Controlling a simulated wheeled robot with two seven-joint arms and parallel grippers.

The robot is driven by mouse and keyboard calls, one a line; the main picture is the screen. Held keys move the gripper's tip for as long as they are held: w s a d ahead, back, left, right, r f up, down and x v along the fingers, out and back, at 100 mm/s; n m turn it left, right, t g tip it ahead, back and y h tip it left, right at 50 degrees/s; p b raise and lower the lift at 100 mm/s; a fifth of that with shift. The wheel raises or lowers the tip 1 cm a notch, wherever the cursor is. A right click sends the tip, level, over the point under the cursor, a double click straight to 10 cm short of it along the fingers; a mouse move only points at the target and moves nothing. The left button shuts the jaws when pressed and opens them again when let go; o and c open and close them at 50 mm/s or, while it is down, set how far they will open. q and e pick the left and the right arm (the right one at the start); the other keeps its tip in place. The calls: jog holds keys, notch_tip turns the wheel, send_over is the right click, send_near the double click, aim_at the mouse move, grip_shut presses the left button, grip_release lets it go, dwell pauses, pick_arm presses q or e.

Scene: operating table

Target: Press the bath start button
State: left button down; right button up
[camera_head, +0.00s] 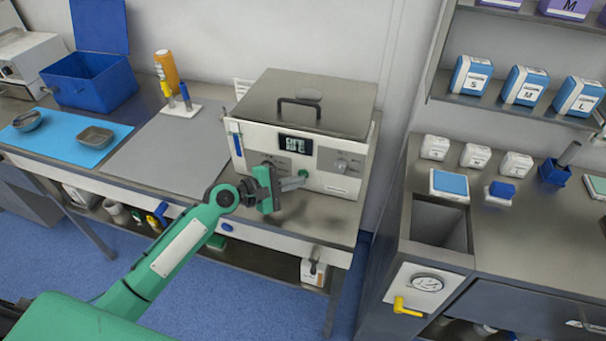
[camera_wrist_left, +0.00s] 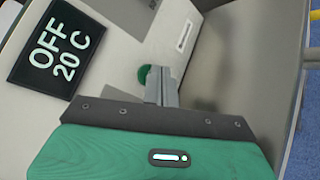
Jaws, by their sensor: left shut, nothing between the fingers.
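The bath (camera_head: 318,104) is a white box with a steel lid, standing on the table against the wall. Its display (camera_head: 295,144) shows in the left wrist view (camera_wrist_left: 57,48) and reads "OFF 20 C". The green start button (camera_head: 303,174) is on the front panel, below and right of the display; it also shows in the left wrist view (camera_wrist_left: 144,74). My left gripper (camera_head: 300,181) is shut and empty, its fingertips right at the button. In the left wrist view the fingertips partly cover the button; I cannot tell whether they touch it. My right gripper is not in view.
A grey mat (camera_head: 160,150), a blue open box (camera_head: 90,80) and an orange bottle (camera_head: 166,68) are to the left. A separate steel counter (camera_head: 520,240) stands at the right, beyond a gap.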

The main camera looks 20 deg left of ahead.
pick_arm(q)
jog(key=shift+w, duration=0.4)
jog(key=shift+s, duration=0.2)
dwell(0.5)
jog(key=shift+s+p, duration=0.45)
jog(key=shift+s, duration=0.2)
jog(key=shift+s, duration=0.2)
jog(key=shift+s+a+p, duration=0.1)
jog(key=shift+s+p, duration=0.85)
jog(key=shift+s, duration=1.3)
